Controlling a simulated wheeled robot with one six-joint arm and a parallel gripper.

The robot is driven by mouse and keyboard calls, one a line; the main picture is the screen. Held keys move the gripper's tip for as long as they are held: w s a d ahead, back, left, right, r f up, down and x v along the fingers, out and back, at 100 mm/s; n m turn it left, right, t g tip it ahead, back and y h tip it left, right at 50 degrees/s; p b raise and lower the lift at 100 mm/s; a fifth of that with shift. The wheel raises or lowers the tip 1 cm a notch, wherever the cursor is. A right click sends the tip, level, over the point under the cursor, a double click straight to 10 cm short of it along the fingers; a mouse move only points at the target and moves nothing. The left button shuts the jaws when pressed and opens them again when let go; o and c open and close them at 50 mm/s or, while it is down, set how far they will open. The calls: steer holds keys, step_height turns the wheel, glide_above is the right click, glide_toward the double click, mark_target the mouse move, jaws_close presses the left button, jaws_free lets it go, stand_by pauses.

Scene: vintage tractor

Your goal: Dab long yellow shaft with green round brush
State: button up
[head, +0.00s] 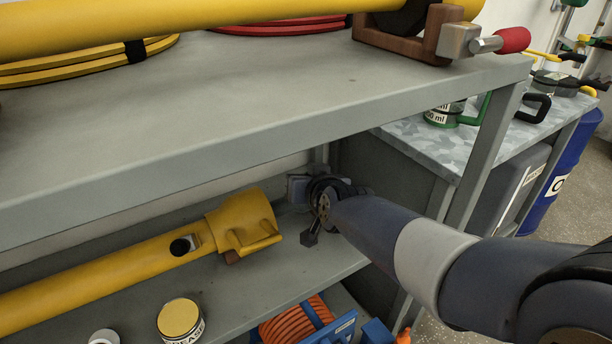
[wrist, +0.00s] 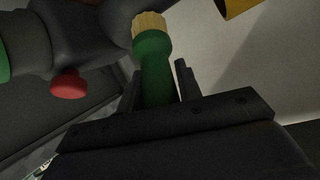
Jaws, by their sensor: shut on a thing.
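The green round brush (wrist: 153,65) is in my gripper (wrist: 157,85) in the wrist view. Its green handle stands between the two dark fingers, with pale bristles (wrist: 149,24) pointing away from me. A long yellow shaft (head: 110,270) with a wide forked end (head: 243,222) lies on the lower shelf in the head view. My wrist (head: 325,200) is to the right of that end, with a visible gap. The brush cannot be made out in the head view. A yellow piece (wrist: 240,7) shows at the wrist view's top right, apart from the bristles.
Another yellow shaft (head: 200,15) lies on the upper shelf (head: 250,95), whose front edge overhangs the lower shelf (head: 265,280). A grease tin (head: 180,320) stands in front of the lower shaft. A dark part with a red knob (wrist: 68,85) is left of the brush.

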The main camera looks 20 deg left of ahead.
steer(key=s+a+p, duration=0.2)
steer(key=p, duration=0.4)
steer(key=shift+s, duration=0.4)
step_height(320, 180, up, 6)
steer(key=p, duration=0.6)
